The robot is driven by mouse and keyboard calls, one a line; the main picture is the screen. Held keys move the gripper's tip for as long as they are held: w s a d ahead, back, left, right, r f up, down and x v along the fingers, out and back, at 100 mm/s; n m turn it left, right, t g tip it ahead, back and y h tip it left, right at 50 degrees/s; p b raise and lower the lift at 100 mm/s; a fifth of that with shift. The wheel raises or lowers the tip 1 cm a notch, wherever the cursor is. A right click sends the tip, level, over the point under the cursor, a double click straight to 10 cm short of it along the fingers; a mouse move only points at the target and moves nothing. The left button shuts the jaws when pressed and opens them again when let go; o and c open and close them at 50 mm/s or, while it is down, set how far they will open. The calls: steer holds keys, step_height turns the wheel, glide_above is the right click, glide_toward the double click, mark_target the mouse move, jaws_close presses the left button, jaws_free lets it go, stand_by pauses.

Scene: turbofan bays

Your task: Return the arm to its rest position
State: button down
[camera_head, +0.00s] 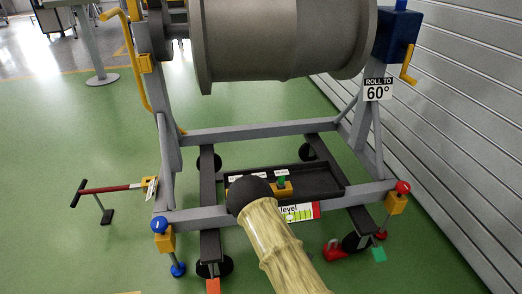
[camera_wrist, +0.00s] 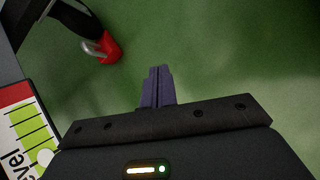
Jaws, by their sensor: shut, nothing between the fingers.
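My gripper (camera_wrist: 160,72) shows in the wrist view with its two dark fingers together and nothing between them. Green floor lies behind the fingertips. In the head view, a pale, ridged arm link of mine with a dark round end reaches up from the bottom, in front of the stand's lower front bar. My gripper cannot be made out in that view.
A grey stand (camera_head: 250,131) carries a large grey cylinder (camera_head: 285,40). A dark tray (camera_head: 318,180) sits low in its frame. A level label (camera_head: 298,212) is on the front bar.

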steer(key=s+r+m+y+p, duration=0.2)
steer(key=r+m+p, duration=0.15)
steer(key=r, duration=0.95)
steer(key=s+r+m+y+p, duration=0.25)
steer(key=r+m, duration=0.25)
steer(key=r, duration=0.8)
steer(key=s+r+m+t+y+p, duration=0.1)
steer(key=s+r+m+p, duration=0.15)
steer(key=s+r, duration=0.45)
steer(key=s+r+m+t+y+p, duration=0.1)
steer(key=s+r+m+t+y, duration=0.2)
steer(key=r, duration=0.8)
step_height(320, 180, up, 38)
steer(key=m+g+h+p, duration=0.1)
steer(key=p, duration=3.7)
steer(key=shift+f+g, duration=0.15)
steer(key=shift+g, duration=0.15)
steer(key=shift+h, duration=0.25)
